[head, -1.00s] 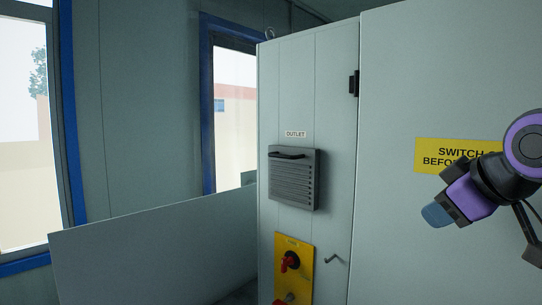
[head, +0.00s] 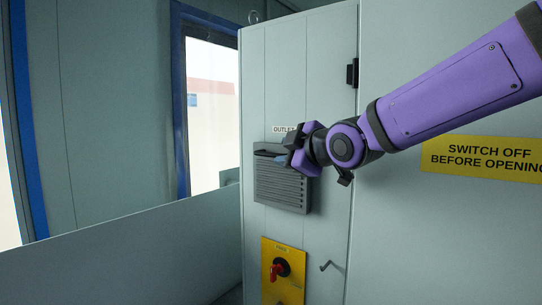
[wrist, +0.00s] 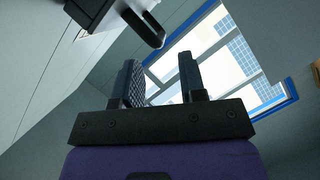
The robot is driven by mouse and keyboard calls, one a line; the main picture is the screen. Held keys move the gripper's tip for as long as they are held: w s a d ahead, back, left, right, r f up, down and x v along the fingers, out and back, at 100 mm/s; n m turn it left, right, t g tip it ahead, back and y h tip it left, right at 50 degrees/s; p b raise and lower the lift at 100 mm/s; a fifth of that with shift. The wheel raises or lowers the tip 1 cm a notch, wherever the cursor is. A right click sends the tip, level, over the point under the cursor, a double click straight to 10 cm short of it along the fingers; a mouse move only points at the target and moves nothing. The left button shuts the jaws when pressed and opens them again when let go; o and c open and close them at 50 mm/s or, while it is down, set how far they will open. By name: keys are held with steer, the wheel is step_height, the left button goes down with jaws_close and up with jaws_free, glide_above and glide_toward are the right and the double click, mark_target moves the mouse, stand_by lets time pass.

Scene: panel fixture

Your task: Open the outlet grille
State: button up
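The outlet grille (head: 280,188) is a dark grey slatted box on the pale cabinet front, under a label reading OUTLET (head: 283,129). It looks closed. Its black bar handle (head: 265,153) runs along the top; the right part is hidden behind my gripper in the head view. My gripper (head: 284,156) is at the grille's upper right, close to the handle. In the wrist view my gripper (wrist: 158,62) has its two fingers apart with nothing between them. The handle (wrist: 146,24) and part of the grille (wrist: 92,10) show beyond the left fingertip, apart from it.
Below the grille is a yellow plate with a red rotary switch (head: 280,269). A small crank-like handle (head: 332,266) sticks out to its right. A black hinge (head: 352,73) and a yellow warning sign (head: 487,156) are on the cabinet. A low partition (head: 120,250) stands at left.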

mark_target(275, 155)
steer(key=shift+x, duration=3.2)
steer(key=shift+c, duration=0.5)
jaws_close()
